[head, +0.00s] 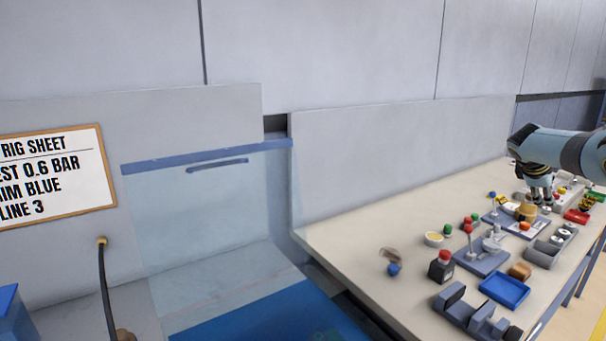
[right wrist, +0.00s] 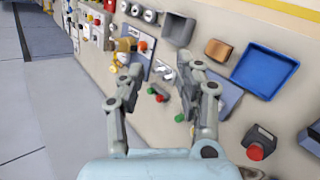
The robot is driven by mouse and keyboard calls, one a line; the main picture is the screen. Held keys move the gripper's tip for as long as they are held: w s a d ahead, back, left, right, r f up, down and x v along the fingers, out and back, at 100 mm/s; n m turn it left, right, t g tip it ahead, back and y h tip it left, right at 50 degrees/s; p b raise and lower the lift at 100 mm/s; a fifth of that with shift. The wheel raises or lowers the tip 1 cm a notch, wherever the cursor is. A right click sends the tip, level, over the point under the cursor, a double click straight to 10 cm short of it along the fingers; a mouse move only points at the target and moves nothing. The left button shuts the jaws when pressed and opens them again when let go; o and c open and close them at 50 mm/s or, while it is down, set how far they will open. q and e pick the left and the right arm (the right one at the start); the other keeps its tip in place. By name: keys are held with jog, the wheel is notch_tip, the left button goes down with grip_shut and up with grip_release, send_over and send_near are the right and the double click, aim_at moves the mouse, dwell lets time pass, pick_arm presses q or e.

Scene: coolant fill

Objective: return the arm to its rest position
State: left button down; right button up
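My right gripper (head: 540,194) is over the far part of the bench at the right of the head view, with its arm coming in from the right edge. In the right wrist view my right gripper (right wrist: 160,82) has its two fingers spread apart with nothing between them. The bench with small parts lies beyond the fingertips. My left gripper is not in the head view.
The bench (head: 350,247) holds a blue tray (head: 505,290), a red-topped black box (head: 441,266), a grey bin (head: 549,248) and several small knobs. A clear panel (head: 215,215) stands at left. A rig sheet (head: 52,178) hangs on the wall. The bench's near left part is clear.

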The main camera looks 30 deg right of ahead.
jog(key=s+f+n+t, duration=0.1)
jog(key=s+f+t, duration=0.3)
jog(key=s+f, duration=1.35)
jog(key=s+a+f+m+y, duration=0.15)
jog(key=s+a+f, duration=0.35)
jog(key=a+f, duration=0.85)
jog(key=s+a+f+m+y, duration=0.1)
jog(key=s+a+f+y, duration=0.25)
jog(key=a+f, duration=1)
jog(key=s+a+f+m+g+y, duration=0.1)
jog(key=s+a+f+y, duration=0.1)
jog(key=a, duration=1.5)
jog(key=s+a+f+y, duration=0.1)
jog(key=a+f+y, duration=0.1)
jog(key=a, duration=1.5)
notch_tip(320, 180, down, 25)
jog(key=s+b, duration=0.1)
jog(key=b, duration=2.3)
jog(key=shift+s+d+g, duration=0.25)
jog(key=shift+d+g, duration=0.05)
jog(key=shift+d, duration=0.05)
